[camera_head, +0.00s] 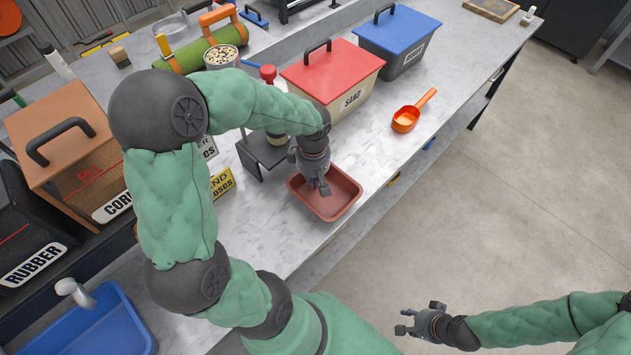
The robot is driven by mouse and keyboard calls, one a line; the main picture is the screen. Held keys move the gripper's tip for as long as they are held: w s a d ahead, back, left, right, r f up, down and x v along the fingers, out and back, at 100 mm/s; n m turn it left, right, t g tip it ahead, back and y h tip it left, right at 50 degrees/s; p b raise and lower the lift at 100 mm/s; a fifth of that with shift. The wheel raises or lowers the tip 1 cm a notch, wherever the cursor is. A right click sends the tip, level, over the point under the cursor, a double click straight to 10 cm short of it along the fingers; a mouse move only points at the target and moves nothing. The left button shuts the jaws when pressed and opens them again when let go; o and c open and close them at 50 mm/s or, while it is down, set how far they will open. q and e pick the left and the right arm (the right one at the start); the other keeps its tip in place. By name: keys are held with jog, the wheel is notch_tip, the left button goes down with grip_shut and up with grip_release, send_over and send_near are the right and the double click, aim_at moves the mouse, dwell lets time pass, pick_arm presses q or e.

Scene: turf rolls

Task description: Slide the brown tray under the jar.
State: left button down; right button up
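The brown tray (345,204) lies flat and empty on the grey worktop near its front edge. My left gripper (319,187) points down over the tray's left part, with its fingertips inside the tray's outline. I cannot tell whether it touches the tray or how far its fingers are apart. A black stand (262,156) is left of the tray, apart from it. A red-knobbed fixture (268,74) rises behind my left forearm above the stand; any jar there is mostly hidden by my arm. My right gripper (411,319) is open and empty, over the floor.
A red-lidded SAND box (332,72) stands behind the tray, with a blue-lidded box (397,34) farther right. An orange scoop (406,119) lies right of the tray. A bowl of seeds (221,57) and a green roll (200,54) are at the back.

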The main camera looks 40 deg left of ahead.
pick_arm(q)
jog(key=shift+w+a, duration=0.15)
jog(key=shift+a, duration=1.45)
jog(key=shift+d, duration=0.1)
